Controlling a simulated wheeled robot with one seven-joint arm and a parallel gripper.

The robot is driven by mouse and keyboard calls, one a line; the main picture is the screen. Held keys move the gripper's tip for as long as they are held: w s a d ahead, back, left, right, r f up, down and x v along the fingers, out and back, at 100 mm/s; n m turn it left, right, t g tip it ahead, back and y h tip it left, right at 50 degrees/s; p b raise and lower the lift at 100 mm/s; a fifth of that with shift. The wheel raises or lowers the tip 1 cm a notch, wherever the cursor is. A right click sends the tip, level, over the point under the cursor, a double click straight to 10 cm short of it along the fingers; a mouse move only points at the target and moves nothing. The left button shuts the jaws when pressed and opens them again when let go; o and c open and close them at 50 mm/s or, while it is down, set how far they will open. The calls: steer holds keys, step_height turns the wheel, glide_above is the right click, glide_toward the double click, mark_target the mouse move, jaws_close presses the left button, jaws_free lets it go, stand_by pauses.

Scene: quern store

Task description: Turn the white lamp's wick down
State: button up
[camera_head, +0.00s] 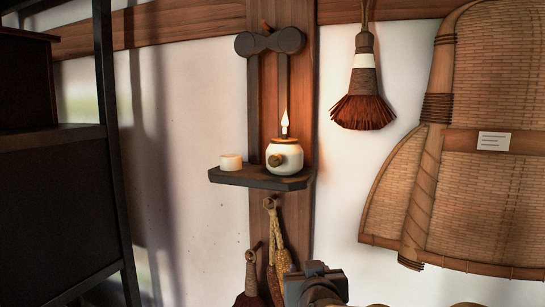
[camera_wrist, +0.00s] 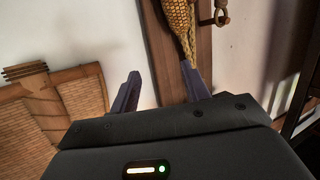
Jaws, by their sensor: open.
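The white lamp (camera_head: 285,158) stands upright on a small dark shelf (camera_head: 258,180) fixed to a wooden post. Its flame (camera_head: 285,124) is lit. A round brownish knob (camera_head: 276,160) shows on the front of its body. My gripper shows in the wrist view (camera_wrist: 161,92) with its two fingers spread apart and nothing between them. In the head view, part of my arm's end shows at the bottom, below the shelf and lower than the lamp. The lamp is not in the wrist view.
A short white cylinder (camera_head: 231,162) stands left of the lamp on the shelf. Yellowish hanging braids (camera_head: 278,250) hang on the post below; they also show beyond my gripper in the wrist view (camera_wrist: 180,22). A dark rack stands left.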

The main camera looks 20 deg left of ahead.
mark_target(274, 162)
steer(key=s+a+r+m+t+p, duration=0.1)
steer(key=s+a+r, duration=0.15)
steer(key=r, duration=0.25)
steer(key=s+a+r+t+h+p, duration=0.1)
steer(key=a+r+t, duration=0.15)
steer(key=r, duration=0.25)
steer(key=s+a+r+m+t+p, duration=0.1)
steer(key=a+r, duration=0.2)
steer(key=r, duration=0.2)
steer(key=s+a+r+m+g+h+p, duration=0.1)
steer(key=s+r+h, duration=0.4)
steer(key=s, duration=0.5)
steer(key=shift+a+r+m+p, duration=0.3)
steer(key=shift+a+r+m, duration=0.2)
steer(key=shift+r+m, duration=0.45)
steer(key=w+p, duration=0.1)
steer(key=w, duration=0.4)
steer(key=w+d+p, duration=0.1)
steer(key=w+p, duration=0.1)
steer(key=w, duration=0.4)
steer(key=w+p, duration=0.2)
steer(key=w, duration=0.4)
steer(key=shift+w+d, duration=0.15)
steer(key=shift+w, duration=0.05)
steer(key=shift+s, duration=0.1)
steer(key=c, duration=1)
